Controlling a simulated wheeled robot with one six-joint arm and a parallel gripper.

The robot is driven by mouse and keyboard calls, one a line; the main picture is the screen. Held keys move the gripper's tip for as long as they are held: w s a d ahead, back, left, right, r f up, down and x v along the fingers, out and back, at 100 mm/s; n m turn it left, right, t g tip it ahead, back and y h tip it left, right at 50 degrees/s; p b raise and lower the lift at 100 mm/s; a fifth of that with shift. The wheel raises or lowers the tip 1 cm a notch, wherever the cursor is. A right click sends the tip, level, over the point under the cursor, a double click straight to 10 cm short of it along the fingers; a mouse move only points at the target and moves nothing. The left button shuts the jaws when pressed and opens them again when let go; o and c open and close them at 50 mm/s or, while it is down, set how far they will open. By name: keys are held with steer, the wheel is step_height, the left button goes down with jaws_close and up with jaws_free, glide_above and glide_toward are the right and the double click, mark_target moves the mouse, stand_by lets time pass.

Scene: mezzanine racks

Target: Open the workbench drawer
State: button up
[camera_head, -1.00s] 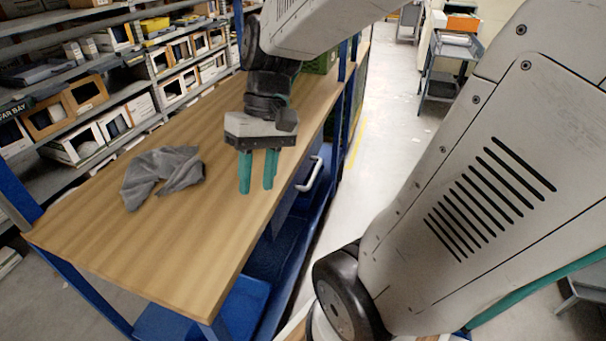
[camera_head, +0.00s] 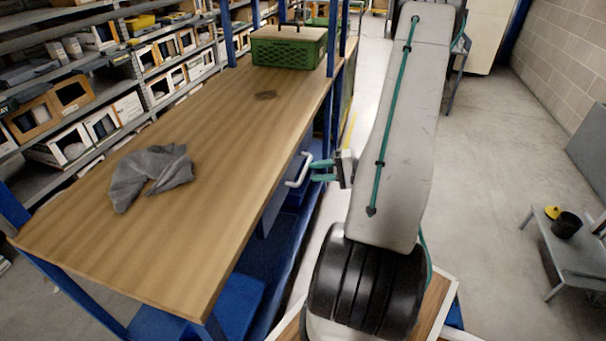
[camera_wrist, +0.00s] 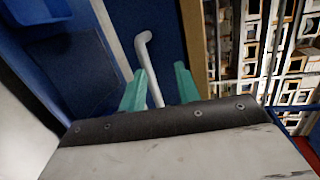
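The workbench (camera_head: 190,200) has a wooden top, with a blue drawer front (camera_wrist: 172,30) under its right edge. The drawer's pale bar handle (camera_head: 298,170) sticks out from that side; it also shows in the wrist view (camera_wrist: 146,60). My gripper (camera_head: 312,170) is beside the bench, with its two teal fingers pointing left at the handle. In the wrist view, the fingers (camera_wrist: 160,80) are apart, and the handle's bar runs into the gap between them, closer to the left finger. Whether either finger touches the bar is unclear. The drawer looks shut.
A grey cloth (camera_head: 150,175) lies on the bench top, and a green crate (camera_head: 288,47) stands at its far end. Racks with boxes (camera_head: 100,125) line the left. A low grey table (camera_head: 570,250) stands at the right; the floor between is clear.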

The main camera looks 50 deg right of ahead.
mark_target(303, 172)
steer(key=shift+m+t+h, duration=0.3)
steer(key=shift+t+h, duration=0.2)
steer(key=shift+h, duration=0.3)
steer(key=w+f, duration=0.1)
steer(key=w, duration=0.1)
steer(key=w+f, duration=0.1)
steer(key=w, duration=0.1)
steer(key=w+f, duration=0.1)
steer(key=w, duration=0.1)
steer(key=shift+a+f, duration=0.15)
steer(key=shift+f, duration=0.25)
jaws_close()
